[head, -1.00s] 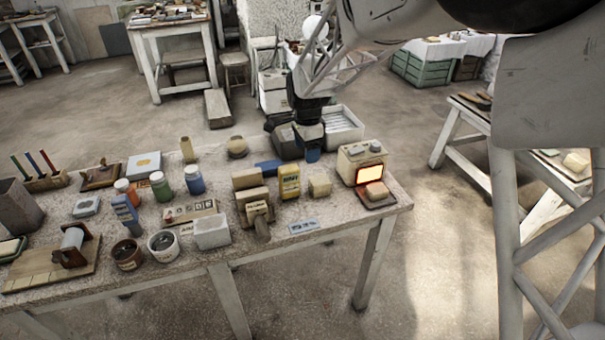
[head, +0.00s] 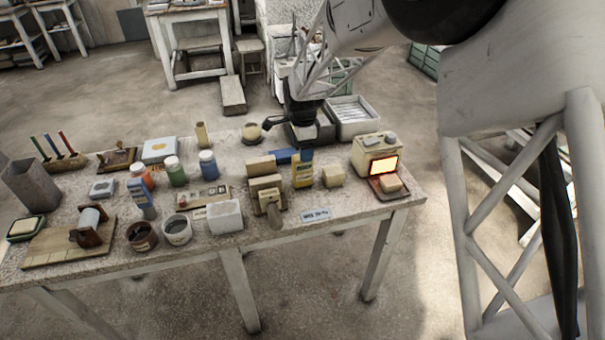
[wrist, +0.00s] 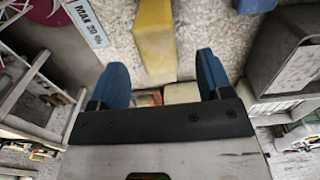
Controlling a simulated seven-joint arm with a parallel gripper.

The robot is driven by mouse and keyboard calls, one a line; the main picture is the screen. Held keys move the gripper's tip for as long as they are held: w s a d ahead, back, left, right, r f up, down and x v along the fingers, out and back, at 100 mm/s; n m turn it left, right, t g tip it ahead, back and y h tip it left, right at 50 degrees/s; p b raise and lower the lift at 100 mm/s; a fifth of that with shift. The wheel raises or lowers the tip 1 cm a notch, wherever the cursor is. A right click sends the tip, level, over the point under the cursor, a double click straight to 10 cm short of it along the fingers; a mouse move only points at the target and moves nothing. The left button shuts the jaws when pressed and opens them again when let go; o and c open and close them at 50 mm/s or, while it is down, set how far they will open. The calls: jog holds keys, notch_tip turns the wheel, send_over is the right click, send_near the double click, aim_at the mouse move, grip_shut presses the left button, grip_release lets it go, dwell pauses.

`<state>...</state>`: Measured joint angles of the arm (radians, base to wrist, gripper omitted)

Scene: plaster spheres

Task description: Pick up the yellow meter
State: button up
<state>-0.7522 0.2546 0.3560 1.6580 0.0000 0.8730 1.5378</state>
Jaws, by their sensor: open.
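The yellow meter (head: 303,176) stands upright on the table in the head view, between a stack of tan blocks and a small cream block. My gripper (head: 303,154) is right at its top and hides part of it. In the wrist view the yellow meter (wrist: 155,42) lies ahead of the space between my two blue fingertips (wrist: 162,72). The fingers are apart, with nothing held between them. Whether a finger touches the meter cannot be told.
Tan blocks (head: 265,182) stand close on the meter's left. The cream block (head: 333,175) and a heater with a glowing panel (head: 384,165) are to the right. A white tray (head: 352,128) is behind. A blue-white sign (head: 316,214) lies in front.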

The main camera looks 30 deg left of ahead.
aim_at(303, 172)
jog(key=shift+f, duration=0.3)
jog(key=shift+f, duration=0.15)
jog(key=shift+s+f, duration=0.15)
jog(key=shift+f, duration=2.35)
jog(key=shift+c, duration=0.4)
jog(key=c, duration=0.9)
jog(key=shift+r, duration=0.15)
